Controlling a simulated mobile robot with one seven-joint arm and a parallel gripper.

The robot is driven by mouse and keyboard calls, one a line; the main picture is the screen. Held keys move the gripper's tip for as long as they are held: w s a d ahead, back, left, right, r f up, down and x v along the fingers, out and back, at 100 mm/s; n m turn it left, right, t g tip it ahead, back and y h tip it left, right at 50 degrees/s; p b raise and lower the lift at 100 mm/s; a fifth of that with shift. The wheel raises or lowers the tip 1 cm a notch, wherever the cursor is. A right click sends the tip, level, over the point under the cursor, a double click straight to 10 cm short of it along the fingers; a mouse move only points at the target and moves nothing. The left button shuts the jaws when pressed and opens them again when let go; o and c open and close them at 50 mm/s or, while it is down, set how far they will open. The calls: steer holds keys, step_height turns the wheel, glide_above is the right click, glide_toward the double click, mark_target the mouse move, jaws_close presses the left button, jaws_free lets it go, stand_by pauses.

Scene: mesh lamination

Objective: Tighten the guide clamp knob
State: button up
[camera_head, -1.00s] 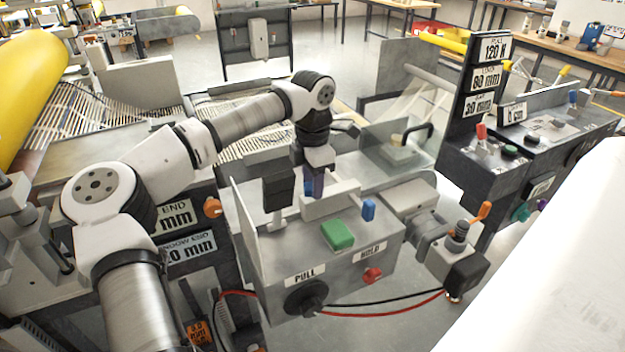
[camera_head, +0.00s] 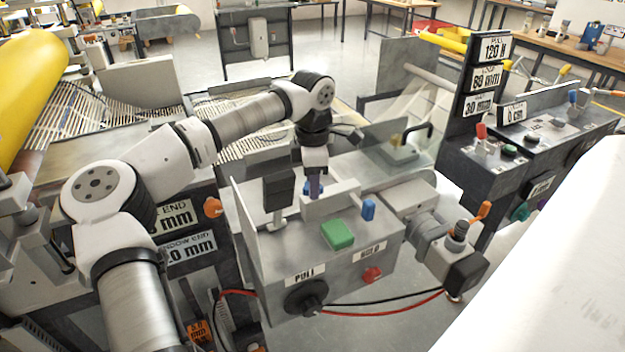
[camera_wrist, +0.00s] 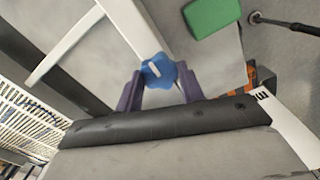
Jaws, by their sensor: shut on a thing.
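The guide clamp knob is a blue lobed knob (camera_wrist: 156,71) with a white mark on its top. In the wrist view it sits between the two purple fingers of my gripper (camera_wrist: 158,86), which are shut on it. In the head view my gripper (camera_head: 314,188) points down at the back of the grey machine box, and the knob is mostly hidden behind the fingers there.
The grey box (camera_head: 285,245) carries a green block (camera_head: 337,234), a second blue knob (camera_head: 368,209), a red knob (camera_head: 372,274) and a black dial (camera_head: 305,298). A black post head (camera_head: 279,189) stands close left of my gripper. A clear guard (camera_head: 400,150) stands behind.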

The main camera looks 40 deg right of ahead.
steer(key=o, duration=1)
steer(key=shift+r, duration=0.15)
step_height(320, 180, up, 14)
steer(key=b, duration=0.1)
steer(key=shift+f, duration=0.2)
